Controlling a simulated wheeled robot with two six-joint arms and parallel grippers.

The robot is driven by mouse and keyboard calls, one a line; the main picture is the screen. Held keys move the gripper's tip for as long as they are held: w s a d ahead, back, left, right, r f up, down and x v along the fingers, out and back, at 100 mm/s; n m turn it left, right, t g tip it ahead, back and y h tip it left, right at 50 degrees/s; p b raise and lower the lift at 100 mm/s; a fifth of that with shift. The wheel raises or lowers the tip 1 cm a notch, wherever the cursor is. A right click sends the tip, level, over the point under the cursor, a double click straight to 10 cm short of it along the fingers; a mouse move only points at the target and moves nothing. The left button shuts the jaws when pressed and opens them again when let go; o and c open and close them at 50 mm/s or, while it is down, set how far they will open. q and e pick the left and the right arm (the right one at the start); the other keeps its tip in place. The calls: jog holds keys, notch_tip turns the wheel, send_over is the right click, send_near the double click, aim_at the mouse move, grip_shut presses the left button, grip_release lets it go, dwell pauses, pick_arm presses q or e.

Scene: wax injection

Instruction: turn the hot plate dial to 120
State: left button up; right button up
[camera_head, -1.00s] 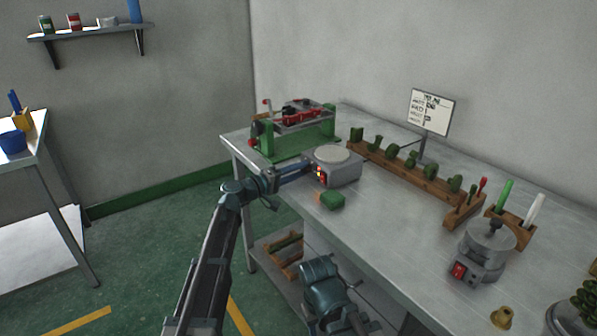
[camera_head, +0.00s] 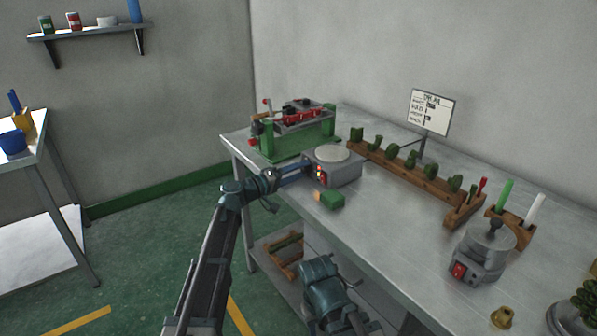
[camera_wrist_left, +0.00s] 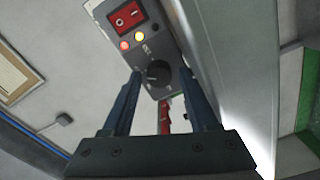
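The hot plate (camera_head: 343,172) is a grey box with a round pale top, on the far left part of the workbench. In the left wrist view its front panel shows a black dial (camera_wrist_left: 158,73), a red rocker switch (camera_wrist_left: 128,16) and two small lamps, one orange-red and one yellow. The dial's number marks are too small to read. My left gripper (camera_head: 306,172) is at the hot plate's front. In the left wrist view its two blue fingers (camera_wrist_left: 158,80) are apart, one on each side of the dial; I cannot tell whether they touch it. My right gripper is not clearly seen.
A green block (camera_head: 330,201) lies on the bench just in front of the hot plate. A green-framed machine (camera_head: 297,135) stands behind it. A wooden rack (camera_head: 405,177) of green pieces runs along the back. A wax pot (camera_head: 483,252) stands at the right.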

pick_arm(q)
jog(key=shift+o, duration=0.2)
jog(key=shift+a, duration=0.1)
jog(key=v, duration=1.3)
jog(key=shift+s+a, duration=0.25)
jog(key=s+d+m+g+p, duration=0.1)
jog(key=s+d+g+p, duration=0.1)
jog(key=s+d, duration=0.1)
jog(key=s+d+f+m+g+y+p, duration=0.1)
jog(key=s+d+g+p, duration=0.1)
jog(key=s+d+p, duration=0.1)
jog(key=s+d+m+g+y+p, duration=0.1)
jog(key=s+d+p, duration=0.1)
jog(key=s+d, duration=0.1)
jog(key=shift+s+d+f+g, duration=0.3)
jog(key=shift+d+g, duration=0.1)
jog(key=shift+d, duration=0.1)
jog(key=s+d+f+m+g+y+p, duration=0.1)
jog(key=s+g+y+p, duration=0.1)
jog(key=s+y+p, duration=0.45)
jog(key=s+f+m+g+y+p, duration=0.1)
jog(key=s+m+g+y+p, duration=0.15)
jog(key=s, duration=0.65)
jog(key=s+a+r+y+p, duration=0.2)
jog(key=s+a+y+p, duration=0.3)
jog(key=s, duration=0.1)
jog(key=shift+a+r+g, duration=0.35)
jog(key=shift+r, duration=0.05)
jog(key=shift+s, duration=0.15)
